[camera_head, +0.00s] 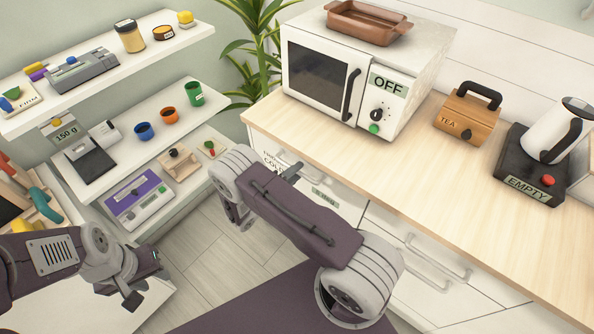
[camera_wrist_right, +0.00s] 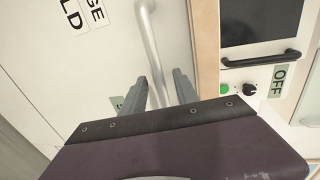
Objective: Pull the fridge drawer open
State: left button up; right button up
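The fridge drawer (camera_head: 262,147) is a white front under the counter, with a label on which "COLD" is partly readable. It looks shut. Its pale bar handle (camera_wrist_right: 147,32) runs down the right wrist view; in the head view the handle (camera_head: 283,157) is partly hidden by my right arm. My right gripper (camera_wrist_right: 161,82) is open at the handle, with a finger on either side of the bar's lower visible part. In the head view the right gripper (camera_head: 287,172) is close against the drawer front. My left gripper (camera_head: 143,284) is low at the left, away from the drawer; its fingers are unclear.
The counter (camera_head: 400,160) above holds a microwave (camera_head: 318,75), a tea box (camera_head: 468,115) and a kettle on a base (camera_head: 530,170). More drawers (camera_head: 420,250) lie to the right. Shelves (camera_head: 150,115) with small items stand at the left. Some floor (camera_head: 225,245) is clear.

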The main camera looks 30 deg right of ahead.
jog(key=shift+w+d+f, duration=0.15)
jog(key=shift+w+d, duration=0.15)
jog(key=shift+d, duration=0.1)
grip_shut()
dwell(1.2)
